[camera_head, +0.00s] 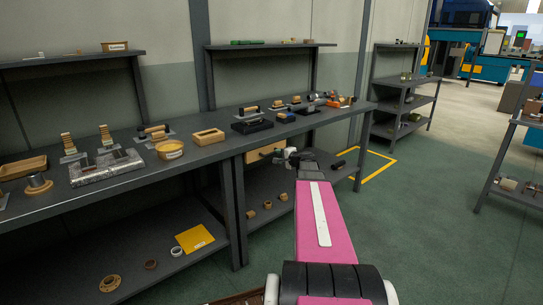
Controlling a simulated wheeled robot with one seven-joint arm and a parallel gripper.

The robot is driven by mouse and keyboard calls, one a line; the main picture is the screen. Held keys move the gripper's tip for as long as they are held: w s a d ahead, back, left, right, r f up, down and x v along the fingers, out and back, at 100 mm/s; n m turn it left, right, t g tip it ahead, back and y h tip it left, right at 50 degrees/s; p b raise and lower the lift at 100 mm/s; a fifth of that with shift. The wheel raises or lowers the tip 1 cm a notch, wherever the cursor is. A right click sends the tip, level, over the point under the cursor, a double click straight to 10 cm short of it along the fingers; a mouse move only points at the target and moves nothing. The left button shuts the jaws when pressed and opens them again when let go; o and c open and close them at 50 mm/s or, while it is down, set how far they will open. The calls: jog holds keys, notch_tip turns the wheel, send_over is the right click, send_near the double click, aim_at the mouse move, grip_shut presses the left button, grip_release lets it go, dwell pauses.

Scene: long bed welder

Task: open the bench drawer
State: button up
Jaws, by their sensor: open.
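The bench drawer (262,152) shows as a tan front under the grey bench top, right of the middle of the bench. My gripper (287,154) is at the right end of this drawer front, below the bench top's edge. Its jaws are open and small in the view. I cannot tell whether they touch the drawer or stand in front of it. The gripper hides the drawer's right part, and I make out no clear handle. My pink arm reaches up to the gripper from the bottom of the view.
A lower shelf (150,260) holds rings and a yellow sheet (194,239). A shelf rack (405,100) stands beyond. The green floor (420,220) at right is clear.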

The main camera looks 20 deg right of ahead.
aim_at(272, 154)
jog(key=x, duration=0.6)
jog(key=shift+w+a, duration=0.15)
jog(key=shift+w, duration=0.2)
jog(key=shift+s, duration=0.15)
grip_shut()
